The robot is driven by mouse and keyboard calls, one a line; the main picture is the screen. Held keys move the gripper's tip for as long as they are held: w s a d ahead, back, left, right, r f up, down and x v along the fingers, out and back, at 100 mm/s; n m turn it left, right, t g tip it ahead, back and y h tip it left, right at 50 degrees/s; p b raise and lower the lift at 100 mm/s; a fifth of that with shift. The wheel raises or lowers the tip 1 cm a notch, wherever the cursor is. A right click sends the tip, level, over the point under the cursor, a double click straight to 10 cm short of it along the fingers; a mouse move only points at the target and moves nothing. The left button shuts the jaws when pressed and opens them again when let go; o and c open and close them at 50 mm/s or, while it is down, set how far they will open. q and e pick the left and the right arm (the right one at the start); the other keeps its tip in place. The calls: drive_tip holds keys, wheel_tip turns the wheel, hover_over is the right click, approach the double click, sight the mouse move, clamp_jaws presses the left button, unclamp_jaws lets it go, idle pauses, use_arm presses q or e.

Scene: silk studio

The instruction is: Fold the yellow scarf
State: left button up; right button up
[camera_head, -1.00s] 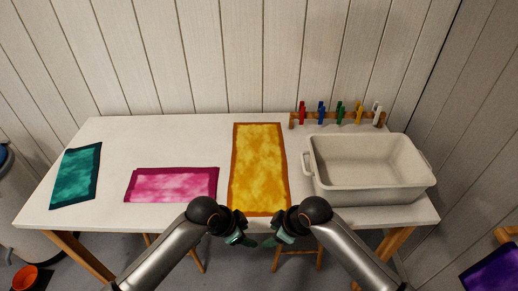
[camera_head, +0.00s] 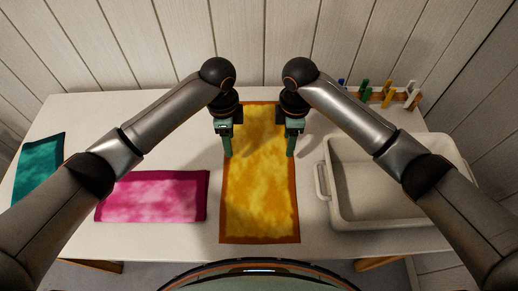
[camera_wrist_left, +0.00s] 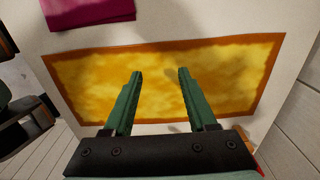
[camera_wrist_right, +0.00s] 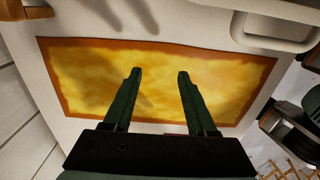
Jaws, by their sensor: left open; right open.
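The yellow scarf (camera_head: 260,190) lies flat and spread out on the white table, a long rectangle with an orange-brown border. It also shows in the left wrist view (camera_wrist_left: 230,75) and the right wrist view (camera_wrist_right: 85,75). My left gripper (camera_head: 228,155) is over the scarf's left edge, and my right gripper (camera_head: 291,155) is over its right edge, both in the far half. In the left wrist view my left gripper (camera_wrist_left: 159,75) is open and empty above the cloth. In the right wrist view my right gripper (camera_wrist_right: 159,75) is open and empty too.
A folded pink cloth (camera_head: 150,197) lies left of the scarf, and a teal cloth (camera_head: 40,170) at the far left. A white basin (camera_head: 375,220) stands close on the right. A rack with coloured pegs (camera_head: 388,95) stands behind the basin.

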sight(233, 161)
use_arm(q)
drive_tip(key=f, duration=0.6)
drive_tip(key=shift+s+f, duration=0.1)
drive_tip(key=shift+s, duration=0.1)
use_arm(e)
drive_tip(key=f, duration=0.6)
drive_tip(key=shift+s+f, duration=0.1)
drive_tip(key=shift+s, duration=0.1)
use_arm(q)
drive_tip(key=shift+f, duration=0.55)
use_arm(e)
drive_tip(key=shift+f, duration=0.55)
use_arm(q)
drive_tip(key=shift+f, duration=0.2)
use_arm(e)
drive_tip(key=shift+f, duration=0.2)
use_arm(q)
drive_tip(key=shift+r, duration=0.1)
drive_tip(key=shift+c, duration=0.3)
use_arm(e)
drive_tip(key=shift+r, duration=0.1)
drive_tip(key=shift+c, duration=0.3)
use_arm(q)
clamp_jaws()
use_arm(e)
clamp_jaws()
